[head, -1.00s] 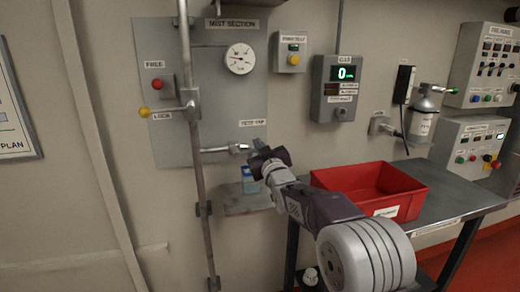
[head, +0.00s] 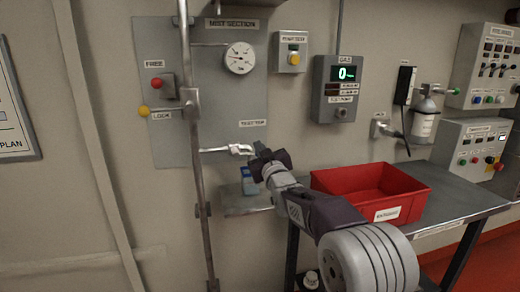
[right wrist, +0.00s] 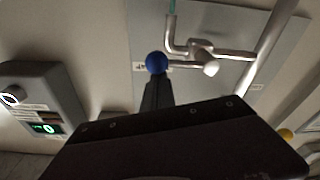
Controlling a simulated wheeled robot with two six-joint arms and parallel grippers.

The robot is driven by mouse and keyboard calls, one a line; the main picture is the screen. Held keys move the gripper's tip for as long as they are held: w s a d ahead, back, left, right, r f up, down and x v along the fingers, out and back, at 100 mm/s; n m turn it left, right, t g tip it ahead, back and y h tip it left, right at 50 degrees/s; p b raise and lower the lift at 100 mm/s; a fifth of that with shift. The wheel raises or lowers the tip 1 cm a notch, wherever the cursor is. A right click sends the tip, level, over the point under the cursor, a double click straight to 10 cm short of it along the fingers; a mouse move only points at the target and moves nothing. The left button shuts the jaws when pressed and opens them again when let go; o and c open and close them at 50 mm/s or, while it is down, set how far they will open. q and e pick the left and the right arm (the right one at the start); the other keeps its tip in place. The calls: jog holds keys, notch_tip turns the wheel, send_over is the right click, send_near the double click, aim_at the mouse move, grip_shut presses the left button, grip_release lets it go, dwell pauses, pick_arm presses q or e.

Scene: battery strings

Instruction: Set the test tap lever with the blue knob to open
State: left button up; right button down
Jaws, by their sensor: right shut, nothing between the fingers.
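The test tap (head: 240,149) sits on a pipe at the lower part of the grey wall panel, under its "TEST TAP" label. In the right wrist view, the tap's metal body (right wrist: 204,58) shows with a lever running sideways to a blue knob (right wrist: 156,62). My right gripper (head: 259,152) is shut and empty, just right of the tap. In the right wrist view its fingertips (right wrist: 155,84) are right at the knob; I cannot tell if they touch it. In the head view the gripper hides the knob. My left gripper is out of view.
A vertical pipe (head: 197,180) runs left of the tap, with a yellow-knobbed lever (head: 144,112) by the "LOCK" label. A small shelf (head: 240,203) with a blue item (head: 249,182) is below. A red bin (head: 398,212) stands on the table at right.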

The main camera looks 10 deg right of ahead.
jog(key=r+p, duration=0.2)
jog(key=r, duration=0.1)
jog(key=r+p, duration=0.1)
jog(key=shift+w+a+r+p, duration=0.25)
jog(key=shift+w+p, duration=0.05)
jog(key=shift+w, duration=0.1)
jog(key=s+f+b, duration=0.2)
jog(key=s, duration=0.8)
jog(key=s+f+m+g, duration=0.1)
jog(key=s+f+g, duration=0.35)
jog(key=f, duration=0.65)
jog(key=s+f+m+g, duration=0.1)
jog(key=s+f+g, duration=0.35)
jog(key=f, duration=0.55)
jog(key=s+f+m+g, duration=0.1)
jog(key=s+f+g, duration=0.2)
jog(key=s+f, duration=0.55)
jog(key=s+f+g, duration=0.5)
jog(key=s+f, duration=0.3)
jog(key=s, duration=0.2)
notch_tip(320, 180, up, 19)
jog(key=s+m+g+p, duration=0.1)
jog(key=p, duration=1.8)
jog(key=shift+s+d+r+h+p, duration=0.2)
jog(key=shift+s+h+p, duration=0.1)
jog(key=shift+h+p, duration=0.1)
